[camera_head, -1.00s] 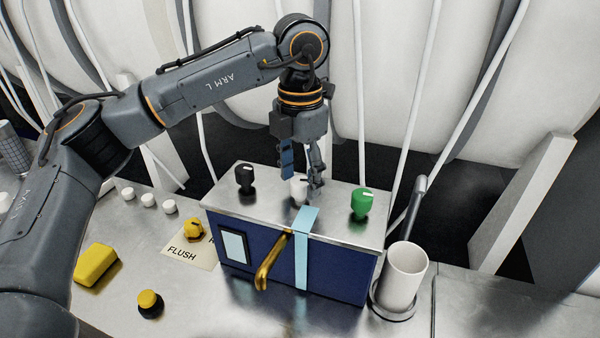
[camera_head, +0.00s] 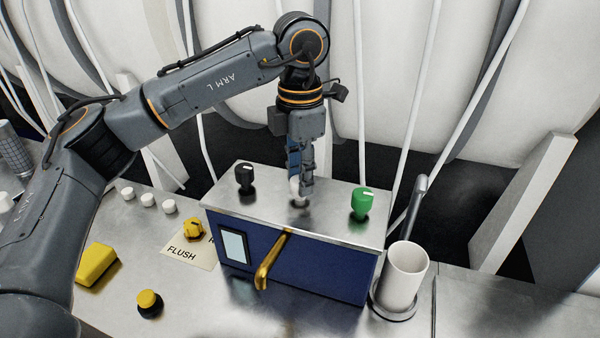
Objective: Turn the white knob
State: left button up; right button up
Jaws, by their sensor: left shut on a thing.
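The white knob (camera_head: 294,188) stands in the middle of the metal top of a blue box (camera_head: 325,268), between a black knob and a green knob. My left gripper (camera_head: 301,186) points straight down over it and is shut on it. The fingers hide much of the white knob, and its pointer mark cannot be made out. My right gripper is not in view.
A black knob (camera_head: 245,177) and a green knob (camera_head: 361,202) flank the white one. A brass lever (camera_head: 268,268) sticks out in front. A white cup (camera_head: 403,277) stands at the right. A yellow knob (camera_head: 194,229) and yellow block (camera_head: 97,263) are at the left.

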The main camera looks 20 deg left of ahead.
pick_arm(q)
jog(key=o, duration=1.2)
jog(key=shift+c, duration=0.2)
notch_tip(320, 180, up, 12)
